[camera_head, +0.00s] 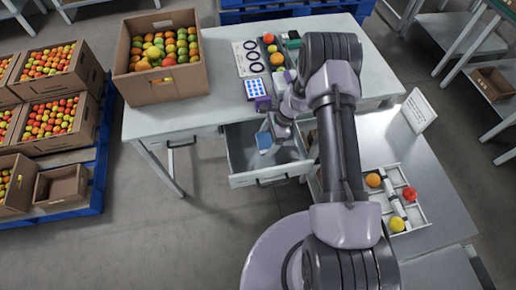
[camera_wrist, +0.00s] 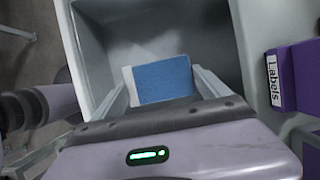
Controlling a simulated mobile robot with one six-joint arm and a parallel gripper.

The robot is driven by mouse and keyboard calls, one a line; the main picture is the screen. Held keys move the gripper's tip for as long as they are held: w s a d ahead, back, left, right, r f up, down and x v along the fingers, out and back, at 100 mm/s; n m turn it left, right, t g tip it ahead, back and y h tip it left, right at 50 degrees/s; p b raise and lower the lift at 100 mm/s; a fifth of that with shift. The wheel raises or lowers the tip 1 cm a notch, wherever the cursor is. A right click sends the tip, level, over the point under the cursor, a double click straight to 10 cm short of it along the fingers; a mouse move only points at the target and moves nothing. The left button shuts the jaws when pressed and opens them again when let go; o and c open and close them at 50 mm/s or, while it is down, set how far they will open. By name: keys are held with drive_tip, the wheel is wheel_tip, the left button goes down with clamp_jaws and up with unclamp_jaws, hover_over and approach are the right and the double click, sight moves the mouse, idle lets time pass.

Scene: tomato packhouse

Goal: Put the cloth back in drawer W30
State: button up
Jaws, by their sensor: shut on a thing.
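A blue cloth with a pale edge (camera_head: 264,142) is held in my gripper (camera_head: 268,132). In the wrist view the cloth (camera_wrist: 164,80) sits between the two fingers of my gripper (camera_wrist: 162,88), which are shut on it. An open grey drawer (camera_head: 268,180) is pulled out from under the worktable, and the cloth is over its inside. The wrist view looks down into the drawer (camera_wrist: 85,40), whose floor looks bare around the cloth. I cannot tell whether the cloth touches the floor. No W30 marking is readable.
On the worktable (camera_head: 215,115) are a cardboard box of tomatoes (camera_head: 160,92) and a board with black rings (camera_head: 250,58). A purple labels box (camera_wrist: 292,75) stands close right of the drawer. A divided tray (camera_head: 420,215) with fruit lies on the side table.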

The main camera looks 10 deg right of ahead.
sight(267, 147)
wheel_tip(267, 147, down, 4)
drive_tip(key=shift+f+b, duration=0.2)
drive_tip(key=shift+b, duration=0.45)
drive_tip(key=shift+r, duration=0.1)
drive_tip(key=shift+f+b, duration=0.6)
